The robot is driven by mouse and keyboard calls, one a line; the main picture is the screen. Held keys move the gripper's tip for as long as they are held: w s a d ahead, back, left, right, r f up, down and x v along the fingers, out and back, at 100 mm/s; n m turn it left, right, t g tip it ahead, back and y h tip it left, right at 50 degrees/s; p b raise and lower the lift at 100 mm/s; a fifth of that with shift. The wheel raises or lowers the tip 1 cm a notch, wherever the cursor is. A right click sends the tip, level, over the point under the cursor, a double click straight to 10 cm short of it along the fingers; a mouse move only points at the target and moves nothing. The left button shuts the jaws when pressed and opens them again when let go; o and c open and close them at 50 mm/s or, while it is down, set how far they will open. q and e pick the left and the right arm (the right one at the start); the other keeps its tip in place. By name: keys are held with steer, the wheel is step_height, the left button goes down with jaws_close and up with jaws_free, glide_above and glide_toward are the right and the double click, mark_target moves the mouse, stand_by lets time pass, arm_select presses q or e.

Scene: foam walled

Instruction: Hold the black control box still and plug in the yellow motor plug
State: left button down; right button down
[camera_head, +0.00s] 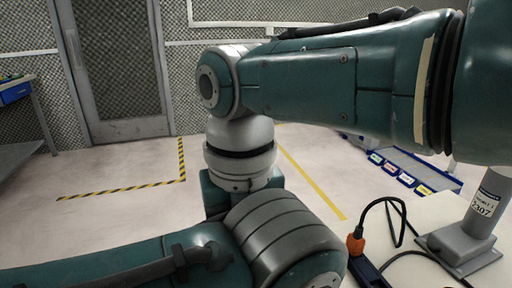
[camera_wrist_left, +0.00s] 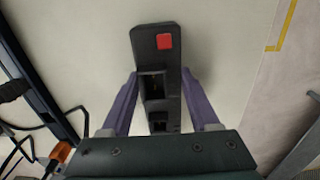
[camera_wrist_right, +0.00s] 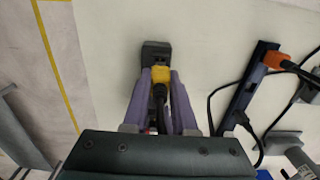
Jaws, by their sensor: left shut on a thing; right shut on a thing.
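In the left wrist view the black control box (camera_wrist_left: 158,72), with a red square (camera_wrist_left: 164,41) near its far end, sits between the purple fingers of my left gripper (camera_wrist_left: 158,85), which is shut on its sides. Dark openings show in its top and near end, with no yellow plug in them. In the right wrist view my right gripper (camera_wrist_right: 160,80) is shut on the yellow motor plug (camera_wrist_right: 160,75), whose black cable runs back toward the palm. A dark block (camera_wrist_right: 156,50) lies just beyond the plug; I cannot tell whether they touch. The head view hides both grippers behind my arms.
A dark power strip (camera_wrist_right: 246,88) with an orange plug (camera_wrist_right: 275,61) and loose black cables lies to the right in the right wrist view. A grey post (camera_head: 481,215) stands on the pale table (camera_head: 440,212). Bare tabletop surrounds the control box.

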stand_by(0.9)
arm_select(q)
steer(key=shift+c, duration=0.2)
jaws_free()
